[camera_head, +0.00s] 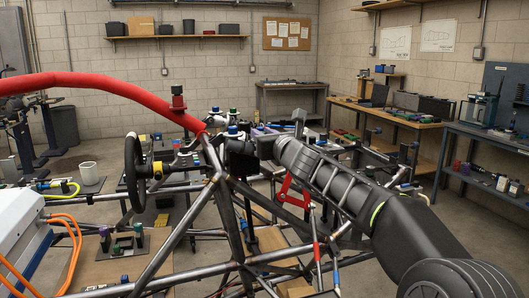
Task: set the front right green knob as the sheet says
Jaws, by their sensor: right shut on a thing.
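My right gripper (238,152) is at the end of the dark arm that comes in from the right. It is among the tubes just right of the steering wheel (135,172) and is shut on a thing. That thing is hidden by the fingers and the wrist, so I cannot tell its colour or setting. A small green knob (233,112) shows above the gripper, with a blue knob (232,130) just below it. Pinned sheets (287,36) hang on the back wall board, too small to read. My left gripper is not in view.
Bare steel chassis tubes (222,198) cross around my right gripper. A red padded tube (95,82) arches in from the left. A plate at lower left carries a green knob (139,229) and a purple knob (104,232). Workbenches (395,120) line the right wall.

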